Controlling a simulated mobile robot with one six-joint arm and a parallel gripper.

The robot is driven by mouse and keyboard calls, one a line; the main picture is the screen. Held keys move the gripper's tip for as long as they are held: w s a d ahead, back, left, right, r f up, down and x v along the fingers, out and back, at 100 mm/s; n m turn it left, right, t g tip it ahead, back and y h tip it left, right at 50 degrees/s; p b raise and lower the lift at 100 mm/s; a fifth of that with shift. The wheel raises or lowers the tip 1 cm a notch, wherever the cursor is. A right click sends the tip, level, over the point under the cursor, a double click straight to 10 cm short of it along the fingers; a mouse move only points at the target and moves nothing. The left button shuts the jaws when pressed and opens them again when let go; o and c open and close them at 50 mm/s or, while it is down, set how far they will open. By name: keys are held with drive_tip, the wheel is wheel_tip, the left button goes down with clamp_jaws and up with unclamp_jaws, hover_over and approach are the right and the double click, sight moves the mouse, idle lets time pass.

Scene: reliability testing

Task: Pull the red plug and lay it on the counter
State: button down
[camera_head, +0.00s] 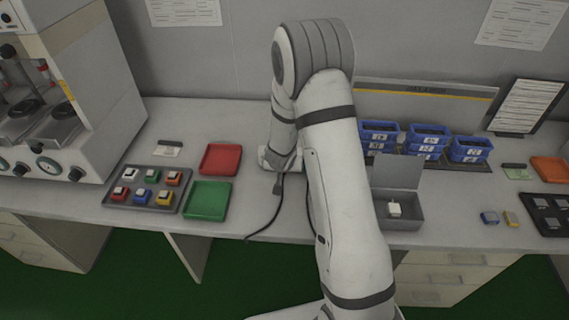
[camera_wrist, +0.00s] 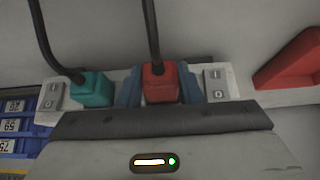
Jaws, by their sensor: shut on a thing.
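The red plug (camera_wrist: 160,84) with its black cable sits at the white power strip (camera_wrist: 232,82) in the wrist view. My gripper (camera_wrist: 160,90) has its two blue fingers on either side of the plug and is shut on it. The plug appears to be in the strip; its prongs are hidden, so I cannot tell how fully it is seated. A teal plug (camera_wrist: 93,90) with a black cable is in the strip left of the gripper. In the head view my arm hides the gripper and the red plug. The grey-white counter (camera_head: 225,228) has bare room near its front edge.
Left of my arm are a red tray (camera_head: 220,145), a green tray (camera_head: 207,185) and a dark tray of coloured blocks (camera_head: 115,201). Right of it are an open grey box (camera_head: 408,222) and stacked blue bins (camera_head: 428,128). A dark cable (camera_head: 266,227) hangs toward the counter's front edge.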

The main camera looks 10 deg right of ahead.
sight(262, 193)
drive_tip(key=shift+s+a+b, duration=0.3)
drive_tip(key=shift+s+b, duration=0.05)
drive_tip(key=shift+s, duration=0.6)
drive_tip(key=shift+s+a+b, duration=0.3)
drive_tip(key=shift+s+b, duration=0.05)
drive_tip(key=shift+s, duration=0.55)
drive_tip(key=shift+s+a+r, duration=0.1)
drive_tip(key=shift+s, duration=0.2)
drive_tip(key=shift+s+a+p, duration=0.35)
drive_tip(key=shift+a+p, duration=0.2)
drive_tip(key=shift+a, duration=0.7)
drive_tip(key=shift+s+a+p, duration=0.4)
drive_tip(key=shift+a+p, duration=0.2)
drive_tip(key=shift+a, duration=0.7)
drive_tip(key=shift+s+a+p, duration=0.35)
drive_tip(key=shift+a+p, duration=0.2)
drive_tip(key=shift+a, duration=0.7)
drive_tip(key=shift+f+b, duration=0.9)
drive_tip(key=shift+f, duration=0.3)
drive_tip(key=c, duration=0.9)
unclamp_jaws()
